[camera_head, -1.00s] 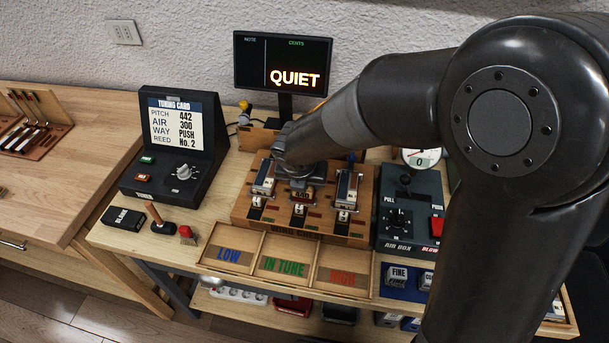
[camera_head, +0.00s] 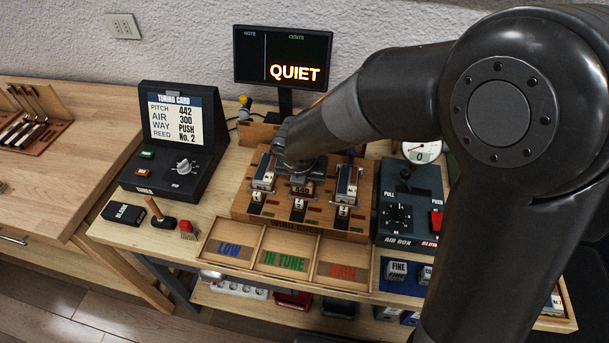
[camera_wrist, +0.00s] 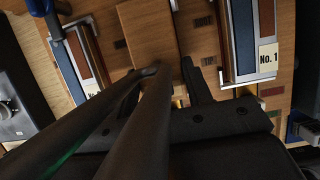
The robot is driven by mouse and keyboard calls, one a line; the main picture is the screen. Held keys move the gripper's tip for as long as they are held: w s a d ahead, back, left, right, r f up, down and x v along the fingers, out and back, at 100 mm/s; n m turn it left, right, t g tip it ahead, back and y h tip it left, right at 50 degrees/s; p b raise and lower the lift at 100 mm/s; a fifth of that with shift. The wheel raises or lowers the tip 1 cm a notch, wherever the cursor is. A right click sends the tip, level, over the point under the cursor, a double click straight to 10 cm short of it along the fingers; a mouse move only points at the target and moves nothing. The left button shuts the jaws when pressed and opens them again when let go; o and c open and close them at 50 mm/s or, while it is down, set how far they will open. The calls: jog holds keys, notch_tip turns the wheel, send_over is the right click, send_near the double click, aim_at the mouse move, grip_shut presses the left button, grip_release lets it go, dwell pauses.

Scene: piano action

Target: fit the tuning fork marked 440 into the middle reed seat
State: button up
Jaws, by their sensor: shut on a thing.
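In the wrist view, dark tines (camera_wrist: 148,115) run up close to the camera, between parts of my gripper (camera_wrist: 188,105). The middle reed seat is mostly hidden beneath my gripper and the fork, so I cannot tell whether the fork is seated. Its white tag (camera_head: 299,204) shows in front.
Metal reeds stand at left (camera_head: 263,173) and right (camera_head: 347,184) of the middle seat, close to my gripper. Front trays (camera_head: 262,243) lie empty. The tuner (camera_head: 175,150) is left, the air box (camera_head: 408,215) right. The screen (camera_head: 284,60) reads QUIET.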

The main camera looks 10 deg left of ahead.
jog(key=shift+f, duration=0.5)
dwell(1.0)
jog(key=o, duration=1.2)
jog(key=v, duration=1)
jog(key=shift+r, duration=0.35)
jog(key=shift+s, duration=0.1)
